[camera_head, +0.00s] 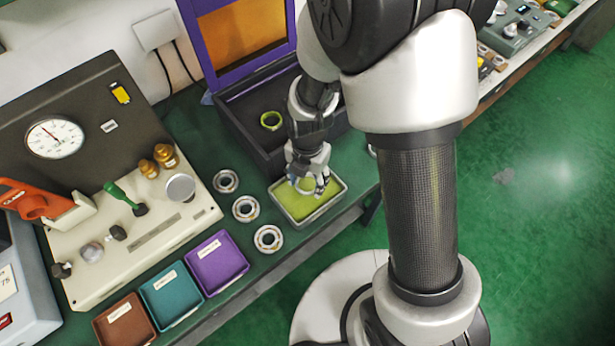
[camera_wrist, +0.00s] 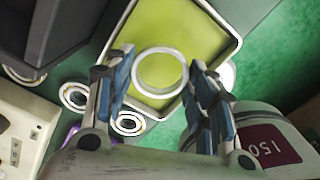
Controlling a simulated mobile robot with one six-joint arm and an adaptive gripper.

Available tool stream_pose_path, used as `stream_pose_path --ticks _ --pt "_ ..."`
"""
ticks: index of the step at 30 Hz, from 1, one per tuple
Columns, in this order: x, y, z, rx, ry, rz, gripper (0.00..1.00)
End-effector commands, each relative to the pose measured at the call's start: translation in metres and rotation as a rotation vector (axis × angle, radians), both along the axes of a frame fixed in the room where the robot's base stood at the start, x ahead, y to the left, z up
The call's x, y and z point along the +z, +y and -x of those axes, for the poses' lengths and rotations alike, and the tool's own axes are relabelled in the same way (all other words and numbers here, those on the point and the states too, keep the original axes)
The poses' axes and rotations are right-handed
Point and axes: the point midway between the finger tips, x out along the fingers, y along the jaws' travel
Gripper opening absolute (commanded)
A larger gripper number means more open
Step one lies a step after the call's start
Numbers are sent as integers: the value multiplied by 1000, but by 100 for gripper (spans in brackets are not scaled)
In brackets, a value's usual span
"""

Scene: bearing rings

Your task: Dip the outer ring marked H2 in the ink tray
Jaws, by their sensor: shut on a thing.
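My gripper (camera_head: 309,184) is over the ink tray (camera_head: 322,221), a shallow grey-rimmed tray with yellow-green ink. In the wrist view my blue-padded fingers (camera_wrist: 160,80) are shut on a plain pale outer ring (camera_wrist: 160,95), one finger on each side. The ring lies flat to the camera, with green ink showing through its hole. The tray's rim also shows in the wrist view (camera_wrist: 222,22). I cannot tell whether the ring touches the ink or hangs above it. No H2 mark can be read on it. In the head view my fingers mostly hide the ring.
Several bearing rings, such as one at the front (camera_head: 257,240), lie left of the tray. A dark open box (camera_head: 262,163) behind holds a yellow-green ring (camera_head: 264,124). Purple (camera_head: 222,268), teal (camera_head: 173,300) and brown (camera_head: 128,326) bins stand front left. A gauge panel (camera_head: 150,235) stands left.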

Motion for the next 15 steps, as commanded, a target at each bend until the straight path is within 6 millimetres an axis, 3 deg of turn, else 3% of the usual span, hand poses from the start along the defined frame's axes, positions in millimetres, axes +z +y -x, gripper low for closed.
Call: stream_pose_path --ticks 15 --pt "-14 0 0 0 0 0 25"
